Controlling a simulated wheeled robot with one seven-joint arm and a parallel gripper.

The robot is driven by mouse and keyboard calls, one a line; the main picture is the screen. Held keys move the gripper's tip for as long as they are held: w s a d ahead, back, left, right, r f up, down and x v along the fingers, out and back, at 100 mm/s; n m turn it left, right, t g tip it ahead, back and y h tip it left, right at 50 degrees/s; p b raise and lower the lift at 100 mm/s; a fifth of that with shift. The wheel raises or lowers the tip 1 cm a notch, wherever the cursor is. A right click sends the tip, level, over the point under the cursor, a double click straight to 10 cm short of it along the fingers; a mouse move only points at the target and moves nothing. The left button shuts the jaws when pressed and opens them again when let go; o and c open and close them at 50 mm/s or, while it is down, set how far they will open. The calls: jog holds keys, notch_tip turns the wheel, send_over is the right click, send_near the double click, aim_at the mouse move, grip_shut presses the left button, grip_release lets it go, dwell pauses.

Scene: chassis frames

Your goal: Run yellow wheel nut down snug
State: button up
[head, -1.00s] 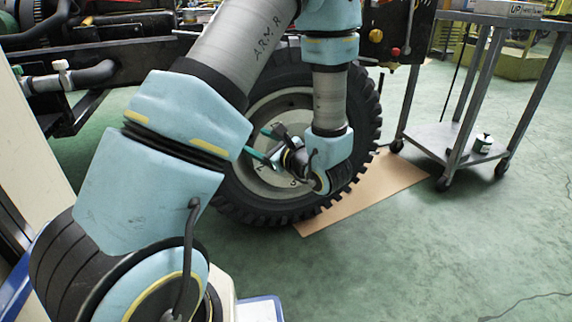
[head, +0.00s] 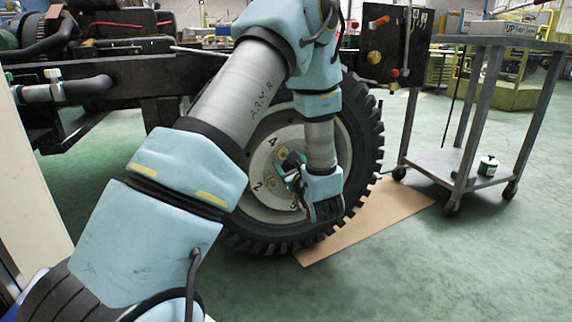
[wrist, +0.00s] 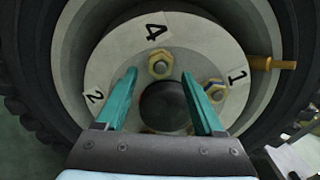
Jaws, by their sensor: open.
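The wheel hub (wrist: 200,35) faces my wrist camera, with number labels 4, 1 and 2 around a black centre cap (wrist: 165,105). A yellow nut (wrist: 160,66) sits on a stud below label 4. Lower nuts are mostly hidden.
A black tyre (head: 365,150) surrounds the hub. A brass-coloured stem (wrist: 272,63) sticks out right of label 1. A cardboard sheet (head: 385,212) lies on the floor. A metal cart (head: 445,168) with a small container (head: 488,166) stands at right.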

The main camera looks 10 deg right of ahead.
jog(key=shift+w+a, duration=0.1)
jog(key=shift+w, duration=0.75)
jog(key=shift+c, duration=0.2)
grip_shut()
